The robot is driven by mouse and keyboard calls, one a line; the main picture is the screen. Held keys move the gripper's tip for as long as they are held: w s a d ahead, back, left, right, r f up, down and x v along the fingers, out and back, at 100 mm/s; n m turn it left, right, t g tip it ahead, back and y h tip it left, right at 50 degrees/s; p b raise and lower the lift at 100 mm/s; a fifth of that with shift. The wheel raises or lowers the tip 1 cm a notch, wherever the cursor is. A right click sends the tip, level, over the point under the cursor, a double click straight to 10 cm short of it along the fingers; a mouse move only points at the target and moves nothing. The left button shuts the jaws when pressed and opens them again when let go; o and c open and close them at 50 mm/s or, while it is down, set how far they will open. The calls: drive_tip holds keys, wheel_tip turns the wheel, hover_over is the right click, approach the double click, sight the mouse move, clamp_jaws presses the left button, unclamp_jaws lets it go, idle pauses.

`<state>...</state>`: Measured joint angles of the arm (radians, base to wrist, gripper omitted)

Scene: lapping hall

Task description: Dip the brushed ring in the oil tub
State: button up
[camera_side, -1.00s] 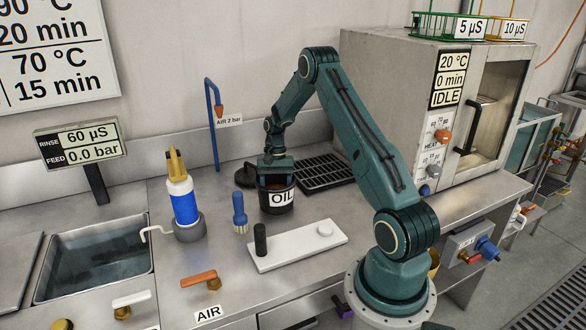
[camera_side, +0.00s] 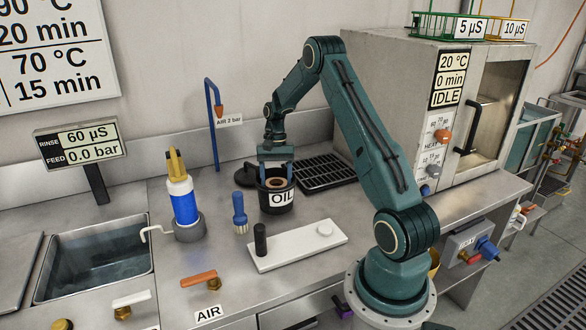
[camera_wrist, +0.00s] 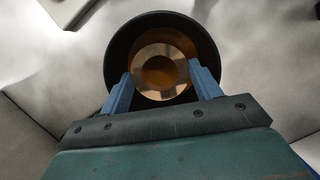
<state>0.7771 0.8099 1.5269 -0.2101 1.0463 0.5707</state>
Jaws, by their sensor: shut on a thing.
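The brushed ring (camera_wrist: 160,52) is a flat copper-coloured ring with a round hole. In the side view the ring (camera_side: 275,183) shows at the mouth of the black oil tub (camera_side: 278,203), which is labelled OIL. My gripper (camera_side: 276,172) is right over the tub, its two blue fingers pointing down. In the wrist view my gripper (camera_wrist: 162,85) has its fingers on either side of the ring, shut on it. The dark tub rim (camera_wrist: 116,52) surrounds the ring, and brown oil (camera_wrist: 160,70) shows through the hole. I cannot tell how wet the ring is.
A dark lid (camera_side: 238,174) lies left of the tub, and a black drain rack (camera_side: 325,172) lies right of it. A blue brush (camera_side: 240,212), a white plate (camera_side: 298,246) and a blue-banded bottle (camera_side: 184,205) stand nearer the front and left.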

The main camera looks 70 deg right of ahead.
drive_tip(key=shift+r, duration=1.6)
idle(0.8)
drive_tip(key=shift+r, duration=2)
